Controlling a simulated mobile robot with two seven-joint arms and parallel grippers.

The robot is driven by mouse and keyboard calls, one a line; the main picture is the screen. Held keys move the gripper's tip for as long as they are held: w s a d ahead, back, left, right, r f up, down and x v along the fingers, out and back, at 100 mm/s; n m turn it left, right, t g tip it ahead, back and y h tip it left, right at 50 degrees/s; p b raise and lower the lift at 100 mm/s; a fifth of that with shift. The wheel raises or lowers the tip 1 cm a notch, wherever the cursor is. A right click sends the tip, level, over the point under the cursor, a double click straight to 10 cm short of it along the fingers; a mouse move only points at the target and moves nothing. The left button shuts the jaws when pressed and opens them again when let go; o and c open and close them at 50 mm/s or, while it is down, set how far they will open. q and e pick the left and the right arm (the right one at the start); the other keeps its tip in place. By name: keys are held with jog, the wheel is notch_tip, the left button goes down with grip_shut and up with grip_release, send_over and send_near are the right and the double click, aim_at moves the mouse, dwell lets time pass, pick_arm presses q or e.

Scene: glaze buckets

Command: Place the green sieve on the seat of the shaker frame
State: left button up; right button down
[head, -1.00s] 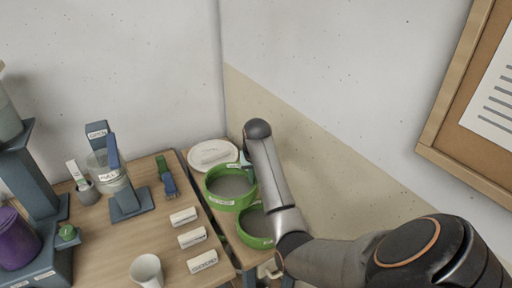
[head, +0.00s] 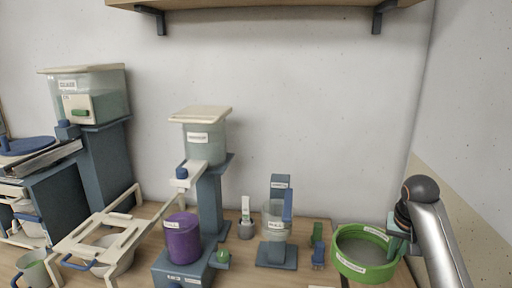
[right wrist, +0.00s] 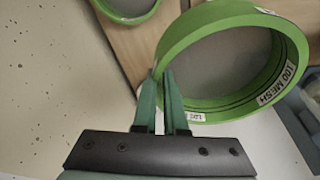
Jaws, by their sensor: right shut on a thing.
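The green sieve (head: 362,253), a round ring with a grey mesh, is at the right of the head view. In the right wrist view the sieve (right wrist: 172,50) fills the upper right and has a "100 MESH" label. My right gripper (head: 396,240) is shut on its rim, with the fingertips (right wrist: 160,76) pinching the wall. I cannot tell how far it is above the surface. A cream slatted frame (head: 105,237), which looks like the shaker frame, stands at the left with a bowl (head: 113,258) under it. My left gripper is not in view.
Between sieve and frame stand a purple container (head: 182,240) on a blue-grey base, a lidded tank (head: 203,140) on a column, and a jar on a stand (head: 277,225). A second green sieve (right wrist: 128,8) shows in the right wrist view. A shelf (head: 260,3) hangs above.

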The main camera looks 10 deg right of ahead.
aim_at(352, 266)
jog(key=shift+n, duration=0.8)
jog(key=a+r, duration=0.1)
jog(key=a, duration=0.1)
jog(key=a+r, duration=0.1)
jog(key=a, duration=0.1)
jog(key=a+r, duration=0.2)
jog(key=shift+s+a, duration=0.1)
jog(key=shift+n+y, duration=0.4)
jog(key=shift+n, duration=0.4)
jog(key=s+a, duration=0.1)
jog(key=a, duration=0.3)
jog(key=s+a, duration=0.1)
jog(key=a, duration=0.1)
jog(key=shift+s+a+r, duration=0.2)
jog(key=shift+s, duration=0.1)
jog(key=s+a+f+n, duration=0.1)
jog(key=s+a+f, duration=0.1)
jog(key=s+a, duration=0.2)
jog(key=s+a+f+n, duration=0.2)
jog(key=s+a+f, duration=0.1)
jog(key=s, duration=0.6)
jog(key=shift+s+a+f+y, duration=0.3)
jog(key=shift+s+a+y, duration=0.1)
jog(key=shift+a, duration=0.15)
jog(key=shift+w, duration=0.15)
